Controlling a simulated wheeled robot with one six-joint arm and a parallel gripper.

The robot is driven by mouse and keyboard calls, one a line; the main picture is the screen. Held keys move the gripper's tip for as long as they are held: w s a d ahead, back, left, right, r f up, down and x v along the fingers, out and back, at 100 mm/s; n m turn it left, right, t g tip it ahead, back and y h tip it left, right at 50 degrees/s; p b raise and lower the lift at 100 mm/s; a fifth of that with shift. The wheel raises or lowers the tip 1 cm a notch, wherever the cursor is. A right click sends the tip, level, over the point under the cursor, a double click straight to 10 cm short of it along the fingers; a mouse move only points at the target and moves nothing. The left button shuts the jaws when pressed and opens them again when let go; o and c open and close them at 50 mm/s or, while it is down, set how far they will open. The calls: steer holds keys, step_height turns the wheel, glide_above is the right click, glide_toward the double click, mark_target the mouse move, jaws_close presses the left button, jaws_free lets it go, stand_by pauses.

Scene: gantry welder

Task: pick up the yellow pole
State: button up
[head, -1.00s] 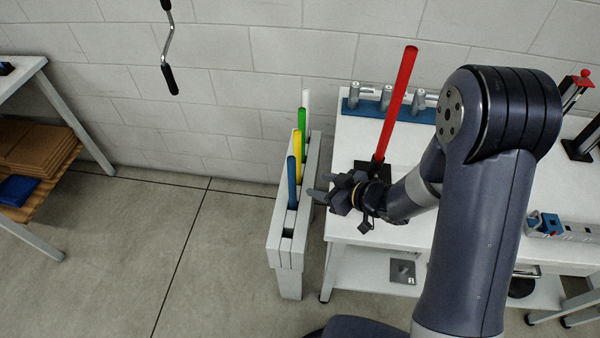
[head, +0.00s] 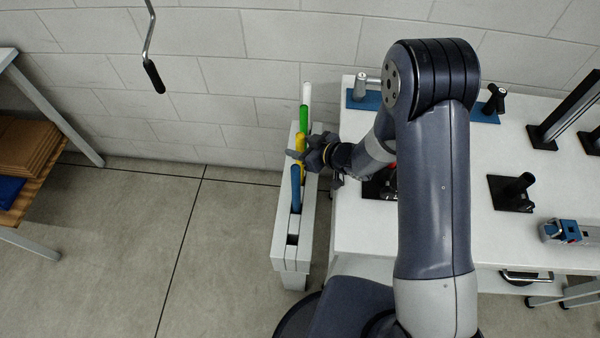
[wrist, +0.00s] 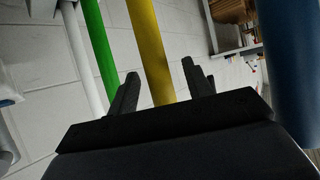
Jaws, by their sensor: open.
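The yellow pole (head: 299,141) stands in the white rack (head: 281,226), between the green pole (head: 304,119) and the blue pole (head: 296,188). My gripper (head: 294,156) is at the yellow pole and hides part of it in the head view. In the wrist view the yellow pole (wrist: 149,45) rises between my open fingers, with a gap on each side; my gripper (wrist: 160,85) is open there. The green pole (wrist: 98,45) is left of the fingers and the blue pole (wrist: 290,70) is at the right. The depth between fingers and pole is hard to judge.
A white pole (head: 307,94) stands at the rack's far end. The white table (head: 450,225) is to the right, with black holders (head: 513,194) and a blue strip of fixtures (head: 484,112). A crank handle (head: 152,72) hangs at upper left. Floor left of the rack is clear.

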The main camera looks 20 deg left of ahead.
steer(key=shift+x, duration=1.05)
steer(key=shift+c, duration=0.6)
jaws_close()
